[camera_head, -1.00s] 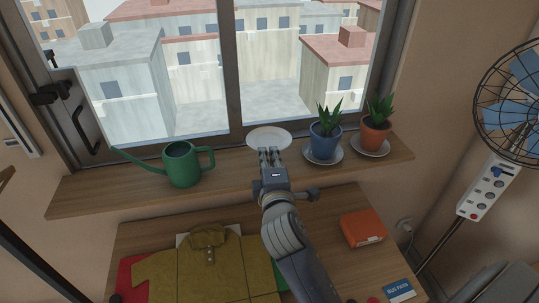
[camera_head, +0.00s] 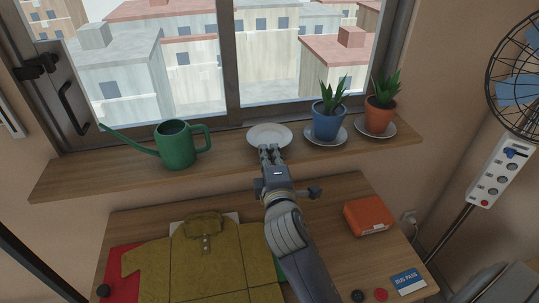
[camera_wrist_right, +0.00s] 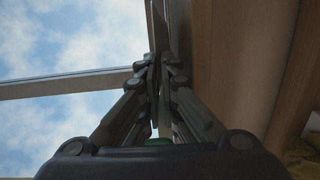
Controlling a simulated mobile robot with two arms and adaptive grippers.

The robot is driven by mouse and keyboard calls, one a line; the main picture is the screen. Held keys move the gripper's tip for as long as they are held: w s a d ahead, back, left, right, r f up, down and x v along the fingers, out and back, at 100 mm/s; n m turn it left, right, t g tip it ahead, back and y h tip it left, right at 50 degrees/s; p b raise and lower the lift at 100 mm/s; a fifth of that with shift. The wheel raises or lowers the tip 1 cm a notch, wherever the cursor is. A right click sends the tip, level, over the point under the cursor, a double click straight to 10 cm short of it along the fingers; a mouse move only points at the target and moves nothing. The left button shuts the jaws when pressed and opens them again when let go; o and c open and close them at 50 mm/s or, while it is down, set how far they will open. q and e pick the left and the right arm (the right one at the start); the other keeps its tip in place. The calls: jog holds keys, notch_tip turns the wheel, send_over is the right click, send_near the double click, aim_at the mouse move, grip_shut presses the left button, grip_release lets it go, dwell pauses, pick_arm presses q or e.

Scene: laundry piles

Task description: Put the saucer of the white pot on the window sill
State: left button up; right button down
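A round white saucer (camera_head: 269,136) lies on the wooden window sill (camera_head: 95,174), between the green watering can and the blue pot. It is empty, and its near edge is next to my right fingertips. My right gripper (camera_head: 269,150) is in front of the saucer, over the sill's front part; I cannot tell whether it touches the saucer. In the right wrist view the fingers (camera_wrist_right: 156,68) come together at the tips with nothing seen between them. No white pot shows. My left gripper is not in view.
A green watering can (camera_head: 175,147) stands on the sill at left. A blue pot (camera_head: 327,124) and an orange pot (camera_head: 380,114) stand on saucers at right. Below, a table holds a folded mustard shirt (camera_head: 205,262), an orange box (camera_head: 368,216) and a bus pass (camera_head: 408,281).

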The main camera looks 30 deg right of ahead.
jog(key=shift+f+b, duration=0.35)
jog(key=shift+f, duration=0.35)
dwell(0.3)
jog(key=c, duration=1.7)
grip_release()
jog(key=shift+s, duration=0.1)
jog(key=shift+f, duration=0.1)
jog(key=shift+f, duration=0.1)
